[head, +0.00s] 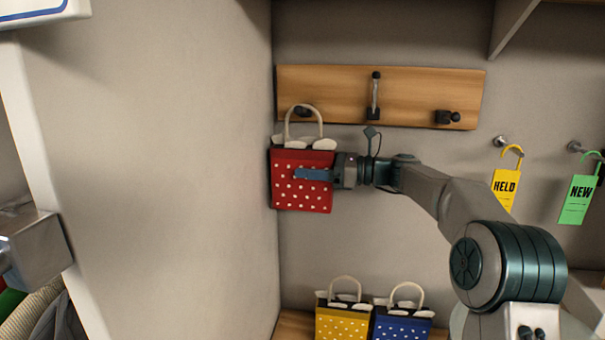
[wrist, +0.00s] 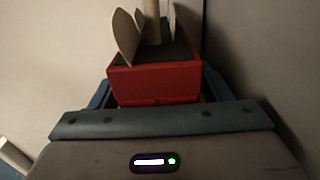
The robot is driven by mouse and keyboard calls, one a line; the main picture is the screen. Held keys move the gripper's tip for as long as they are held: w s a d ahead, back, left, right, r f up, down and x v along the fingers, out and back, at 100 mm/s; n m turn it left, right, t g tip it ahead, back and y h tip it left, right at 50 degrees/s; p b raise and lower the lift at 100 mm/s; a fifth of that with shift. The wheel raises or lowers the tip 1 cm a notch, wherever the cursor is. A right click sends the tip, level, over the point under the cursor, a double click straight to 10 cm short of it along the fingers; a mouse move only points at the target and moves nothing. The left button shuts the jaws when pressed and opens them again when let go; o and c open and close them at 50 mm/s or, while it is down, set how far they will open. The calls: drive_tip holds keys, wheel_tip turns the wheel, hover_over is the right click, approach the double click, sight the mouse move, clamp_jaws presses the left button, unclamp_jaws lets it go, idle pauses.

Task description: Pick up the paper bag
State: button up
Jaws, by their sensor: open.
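A red paper bag with white dots (head: 290,192) and a pale loop handle hangs at the left hook of a wooden hook board (head: 340,90). My gripper (head: 312,174) is in front of the bag, its blue finger overlapping the bag's front in the head view. In the wrist view the bag's red side (wrist: 155,82) shows between my two open fingers (wrist: 155,100), with pale paper flaps and the handle above it. I cannot tell whether the fingers touch the bag.
A yellow dotted bag (head: 342,324) and a blue dotted bag (head: 402,327) stand below on a wooden surface. A yellow HELD tag (head: 505,188) and a green NEW tag (head: 577,200) hang at the right. A wall (head: 160,150) stands close to the red bag's left.

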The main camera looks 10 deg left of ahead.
drive_tip(key=shift+c, duration=0.3)
drive_tip(key=c, duration=1.1)
drive_tip(key=shift+r, duration=0.1)
drive_tip(key=shift+s+r, duration=0.2)
drive_tip(key=shift+s, duration=0.05)
drive_tip(key=s+d+r+b, duration=0.1)
drive_tip(key=s+r, duration=0.1)
drive_tip(key=s, duration=0.2)
drive_tip(key=s+d+r+b, duration=0.1)
drive_tip(key=s+r+b, duration=0.1)
drive_tip(key=s+r, duration=0.1)
drive_tip(key=s+d+r+b, duration=0.1)
drive_tip(key=s+r, duration=0.1)
drive_tip(key=s, duration=0.4)
drive_tip(key=shift+r+b, duration=0.2)
drive_tip(key=shift+b, duration=0.1)
